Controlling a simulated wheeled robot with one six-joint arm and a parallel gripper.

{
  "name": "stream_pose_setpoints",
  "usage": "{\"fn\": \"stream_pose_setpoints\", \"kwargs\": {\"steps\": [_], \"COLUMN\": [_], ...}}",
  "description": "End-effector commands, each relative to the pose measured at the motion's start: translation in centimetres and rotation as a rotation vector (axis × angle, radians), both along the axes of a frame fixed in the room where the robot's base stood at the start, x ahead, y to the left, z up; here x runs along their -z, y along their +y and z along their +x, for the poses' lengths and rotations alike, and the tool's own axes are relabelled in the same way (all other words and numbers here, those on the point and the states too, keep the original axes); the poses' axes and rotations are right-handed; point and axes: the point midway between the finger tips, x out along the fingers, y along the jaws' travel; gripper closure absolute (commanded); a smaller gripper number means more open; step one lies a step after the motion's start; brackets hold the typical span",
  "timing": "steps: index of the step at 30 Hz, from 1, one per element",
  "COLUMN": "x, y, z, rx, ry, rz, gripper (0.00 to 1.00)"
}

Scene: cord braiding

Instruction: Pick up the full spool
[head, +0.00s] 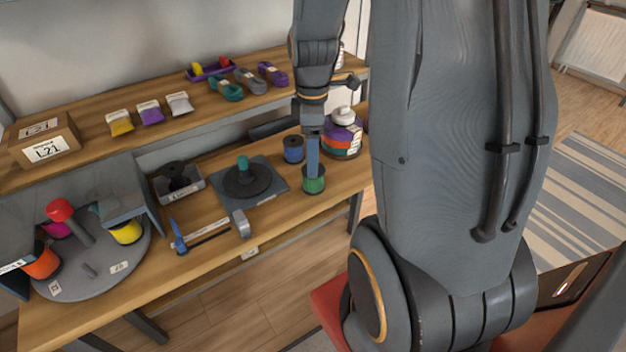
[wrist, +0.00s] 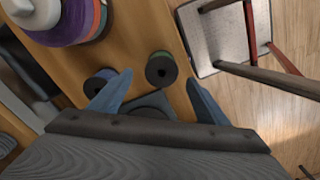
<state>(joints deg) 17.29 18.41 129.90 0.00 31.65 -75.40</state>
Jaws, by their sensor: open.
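A green spool (head: 314,186) with a dark end stands near the front edge of the wooden bench; in the wrist view it shows (wrist: 162,69) between the fingertips. A blue spool (head: 293,150) stands just behind and left of it, also seen in the wrist view (wrist: 97,82) beside one finger. The pictures do not clearly show which spool is full. My gripper (head: 313,172) points down over the green spool. In the wrist view its two blue fingers (wrist: 160,78) are apart with nothing held; contact with the green spool cannot be told.
A stack of coloured rings with a white top (head: 343,122) stands right behind the spools. A dark plate with a round disc (head: 262,187) lies left. A grey turntable (head: 92,275) with coloured spools is far left. A shelf (head: 75,135) runs behind.

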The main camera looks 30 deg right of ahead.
Motion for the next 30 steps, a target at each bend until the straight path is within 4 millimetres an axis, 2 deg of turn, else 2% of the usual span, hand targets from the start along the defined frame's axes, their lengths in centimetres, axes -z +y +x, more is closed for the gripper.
{"fn": "stream_pose_setpoints", "kwargs": {"steps": [11, 21, 30], "x": [3.2, 7.0, 7.6], "y": [-0.1, 0.0, 0.0], "z": [-0.2, -0.4, -0.3], "rx": [-0.003, -0.002, -0.002], "ry": [0.003, 0.003, 0.000], "rz": [0.001, 0.001, 0.000], "gripper": [0.31, 0.31, 0.31]}}
